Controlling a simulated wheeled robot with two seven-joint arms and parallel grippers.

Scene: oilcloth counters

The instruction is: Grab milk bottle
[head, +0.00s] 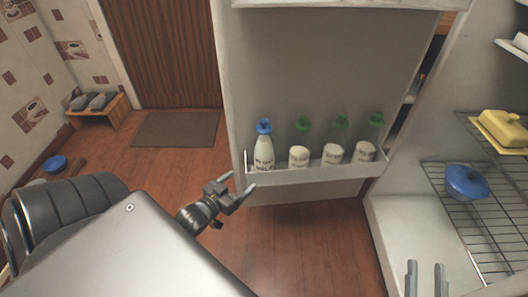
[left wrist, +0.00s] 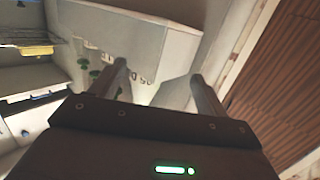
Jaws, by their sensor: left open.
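The milk bottle (head: 263,151), white with a blue cap and dark lettering, stands upright at the left end of the shelf on the open fridge door. My left gripper (head: 240,182) is open and empty, below and left of the bottle, apart from it, near the shelf's left corner. In the left wrist view its two fingers (left wrist: 158,76) are spread, with the pale door shelf beyond them; I cannot pick out the blue-capped bottle there. My right gripper (head: 426,272) shows at the bottom right with its fingers apart and nothing between them.
Several green-capped bottles (head: 333,153) share the door shelf (head: 320,176) to the right. Inside the fridge, a blue lidded pot (head: 466,182) and a yellow butter dish (head: 501,128) sit on wire racks. Wooden floor (head: 300,240) lies below the door.

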